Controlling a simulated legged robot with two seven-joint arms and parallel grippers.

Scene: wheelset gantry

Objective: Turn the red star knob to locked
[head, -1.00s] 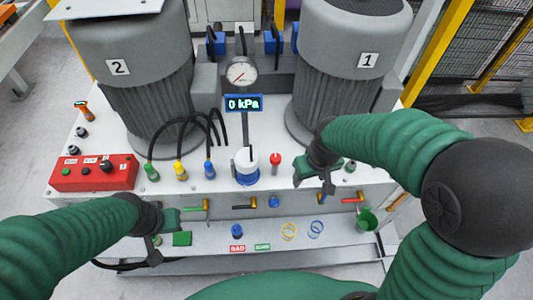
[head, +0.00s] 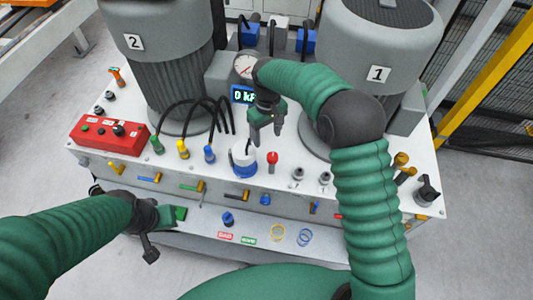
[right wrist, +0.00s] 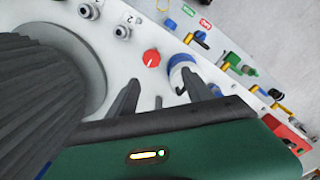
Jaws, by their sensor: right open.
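The red knob (head: 272,157) stands on the white bench top just right of a white and blue cup-like part (head: 243,158). In the right wrist view the red knob (right wrist: 151,58) has a pale mark on its round top. My right gripper (head: 266,135) is open and empty, pointing down behind and above the knob in the head view. Its two fingers (right wrist: 163,92) show apart in the right wrist view, with the knob beyond them and not between them. My left gripper (head: 163,230) is low at the front left; its jaw opening is unclear.
Grey motors 1 (head: 378,75) and 2 (head: 135,42) flank the gauge (head: 245,66). A display (head: 242,94), partly covered by my right arm, reads 0 kPa. A red control box (head: 108,133) is at left. Hoses with coloured plugs, valves and loose rings crowd the front.

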